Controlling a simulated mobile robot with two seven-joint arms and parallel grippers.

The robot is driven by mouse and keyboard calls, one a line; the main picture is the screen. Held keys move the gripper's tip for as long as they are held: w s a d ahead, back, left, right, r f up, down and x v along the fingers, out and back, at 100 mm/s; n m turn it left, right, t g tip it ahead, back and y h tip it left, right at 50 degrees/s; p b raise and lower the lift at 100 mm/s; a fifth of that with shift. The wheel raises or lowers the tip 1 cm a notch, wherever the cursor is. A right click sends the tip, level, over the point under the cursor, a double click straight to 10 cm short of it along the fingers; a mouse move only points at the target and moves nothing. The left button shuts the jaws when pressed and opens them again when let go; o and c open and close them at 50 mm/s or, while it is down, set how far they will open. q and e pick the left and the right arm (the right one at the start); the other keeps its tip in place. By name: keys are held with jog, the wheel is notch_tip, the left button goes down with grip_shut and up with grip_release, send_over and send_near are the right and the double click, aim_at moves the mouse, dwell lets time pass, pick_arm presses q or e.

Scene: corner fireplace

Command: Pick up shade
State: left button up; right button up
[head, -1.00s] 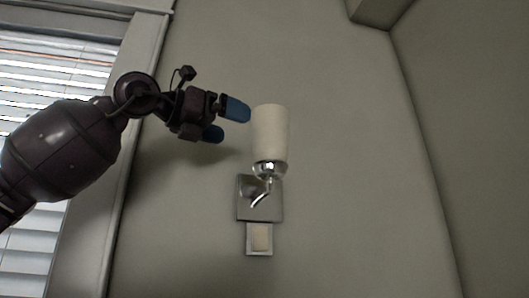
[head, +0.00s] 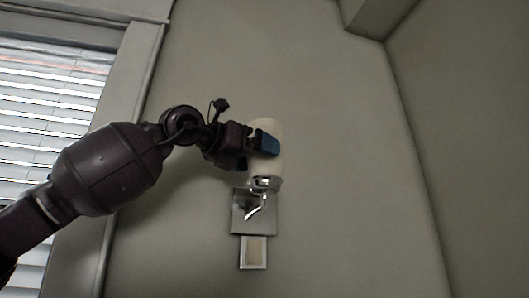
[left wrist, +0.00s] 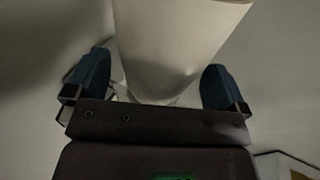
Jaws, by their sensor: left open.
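The shade (head: 267,171) is a cream-white cylinder standing upright in a chrome holder on a wall sconce (head: 254,210). My left gripper (head: 262,145) is at the shade, with one blue fingertip in front of it and hiding part of its middle. In the left wrist view the shade (left wrist: 175,45) rises between the two blue fingers of my left gripper (left wrist: 156,85). The fingers are open, with a gap visible on each side of the shade. My right gripper is not in view.
A switch plate (head: 253,252) is on the wall just below the sconce. A window with blinds (head: 45,105) and a grey frame is at the left. The wall to the right of the shade is bare up to the corner.

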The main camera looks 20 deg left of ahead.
pick_arm(q)
jog(key=shift+x, duration=1.05)
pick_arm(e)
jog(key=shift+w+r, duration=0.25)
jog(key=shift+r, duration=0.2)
pick_arm(q)
jog(key=c, duration=0.9)
jog(key=shift+s, duration=0.1)
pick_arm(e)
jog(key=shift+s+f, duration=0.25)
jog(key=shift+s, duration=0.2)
pick_arm(q)
jog(key=shift+r, duration=0.1)
jog(key=shift+r, duration=0.55)
notch_tip(320, 180, up, 19)
jog(key=p, duration=0.6)
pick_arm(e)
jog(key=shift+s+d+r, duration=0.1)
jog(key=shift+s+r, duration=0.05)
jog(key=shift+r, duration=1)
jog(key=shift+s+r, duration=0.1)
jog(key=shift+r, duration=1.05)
